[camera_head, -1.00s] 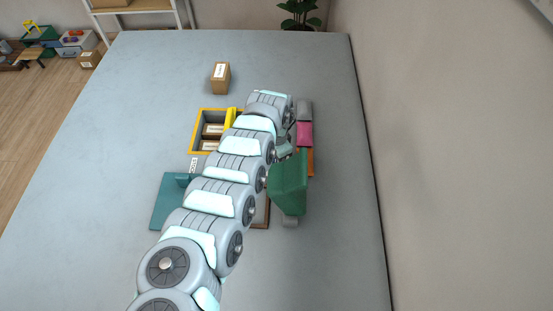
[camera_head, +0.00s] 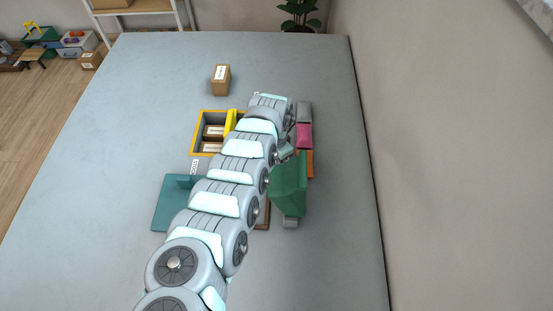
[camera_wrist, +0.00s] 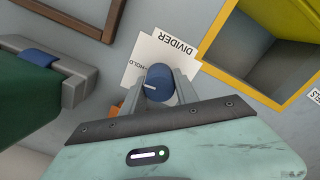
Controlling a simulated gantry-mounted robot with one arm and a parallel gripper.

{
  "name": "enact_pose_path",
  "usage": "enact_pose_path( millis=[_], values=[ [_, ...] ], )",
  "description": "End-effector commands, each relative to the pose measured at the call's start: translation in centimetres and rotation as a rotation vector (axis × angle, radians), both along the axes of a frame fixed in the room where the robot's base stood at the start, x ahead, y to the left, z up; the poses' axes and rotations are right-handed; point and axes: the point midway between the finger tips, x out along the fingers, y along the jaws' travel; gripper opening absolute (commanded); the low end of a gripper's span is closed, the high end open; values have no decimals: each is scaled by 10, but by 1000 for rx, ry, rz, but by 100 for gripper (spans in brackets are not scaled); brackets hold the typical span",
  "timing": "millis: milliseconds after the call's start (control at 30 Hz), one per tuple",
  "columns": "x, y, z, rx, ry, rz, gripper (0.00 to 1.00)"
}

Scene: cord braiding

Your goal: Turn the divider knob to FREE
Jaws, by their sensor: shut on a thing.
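The divider knob (camera_wrist: 158,82) is blue with a white pointer line, in the wrist view. It stands by a white card (camera_wrist: 172,50) that reads DIVIDER, with HOLD printed to the left of the knob. The pointer line points left, roughly toward HOLD. My gripper (camera_wrist: 164,88) is shut on the knob, with a grey finger on either side. Any FREE label is hidden from view. In the head view my arm covers the knob and the gripper.
A yellow-rimmed tray (camera_head: 194,133) holding small boxes is beside my arm; its yellow edge (camera_wrist: 216,35) is close right of the knob. A green block (camera_head: 289,185) stands right of the arm. A teal stand (camera_head: 170,205) is at left. A carton (camera_head: 221,79) stands farther back.

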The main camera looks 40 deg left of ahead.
Motion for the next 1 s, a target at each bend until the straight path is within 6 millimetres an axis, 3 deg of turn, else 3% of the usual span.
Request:
enact_pose_path(
  millis=[1000],
  values=[
    [1,3,1,1,-2,924,0]
  ],
)
